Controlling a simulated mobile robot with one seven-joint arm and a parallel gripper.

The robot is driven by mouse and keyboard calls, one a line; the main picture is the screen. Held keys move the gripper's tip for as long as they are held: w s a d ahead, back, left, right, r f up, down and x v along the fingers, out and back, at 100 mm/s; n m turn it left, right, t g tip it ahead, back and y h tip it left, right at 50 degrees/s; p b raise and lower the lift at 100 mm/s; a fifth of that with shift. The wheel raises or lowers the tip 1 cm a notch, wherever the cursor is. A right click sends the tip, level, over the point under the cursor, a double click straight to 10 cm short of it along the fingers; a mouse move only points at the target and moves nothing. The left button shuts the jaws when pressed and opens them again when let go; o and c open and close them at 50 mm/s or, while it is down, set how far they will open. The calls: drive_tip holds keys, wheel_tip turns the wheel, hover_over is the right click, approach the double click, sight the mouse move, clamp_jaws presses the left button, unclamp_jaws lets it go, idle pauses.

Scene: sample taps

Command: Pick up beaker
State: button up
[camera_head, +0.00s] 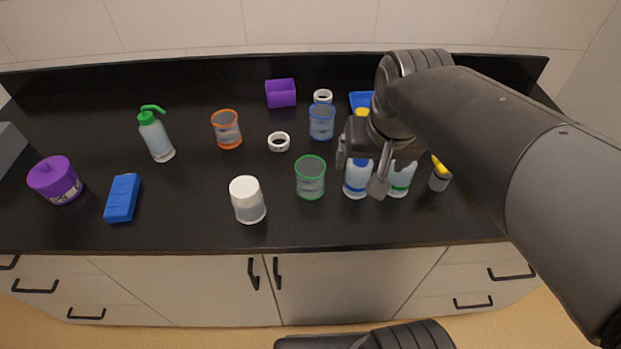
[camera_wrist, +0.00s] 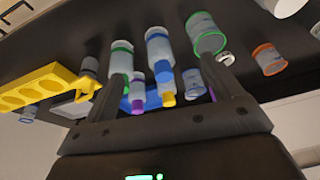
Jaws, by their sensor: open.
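Three clear beakers stand on the black counter. The green-rimmed beaker (camera_head: 310,178) is in front, just left of my gripper; it also shows in the wrist view (camera_wrist: 206,36). The blue-rimmed beaker (camera_head: 321,122) stands behind it, and part of it shows between my fingers in the wrist view (camera_wrist: 194,84). The orange-rimmed beaker (camera_head: 227,130) is further left and also shows in the wrist view (camera_wrist: 269,60). My gripper (camera_head: 360,172) is open and empty above the two capped bottles; its fingers also show in the wrist view (camera_wrist: 163,68).
Two bottles, one blue-banded (camera_head: 356,182) and one green-banded (camera_head: 398,182), stand under my gripper.

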drive_tip(key=w+a+f+g, duration=0.2)
drive_tip(key=w+a, duration=0.2)
drive_tip(key=w, duration=0.2)
drive_tip(key=m+g, duration=0.1)
drive_tip(key=g, duration=0.1)
hover_over(310, 178)
drive_tip(key=w, duration=0.3)
wheel_tip(310, 178, down, 5)
wheel_tip(310, 178, down, 5)
drive_tip(key=shift+f, duration=0.1)
drive_tip(key=shift+w+d+f, duration=0.1)
drive_tip(key=shift+f, duration=1.25)
drive_tip(key=shift+w+f, duration=0.1)
drive_tip(key=shift+f, duration=1.2)
drive_tip(key=shift+c, duration=0.2)
drive_tip(key=c, duration=1)
drive_tip(key=shift+r, duration=0.1)
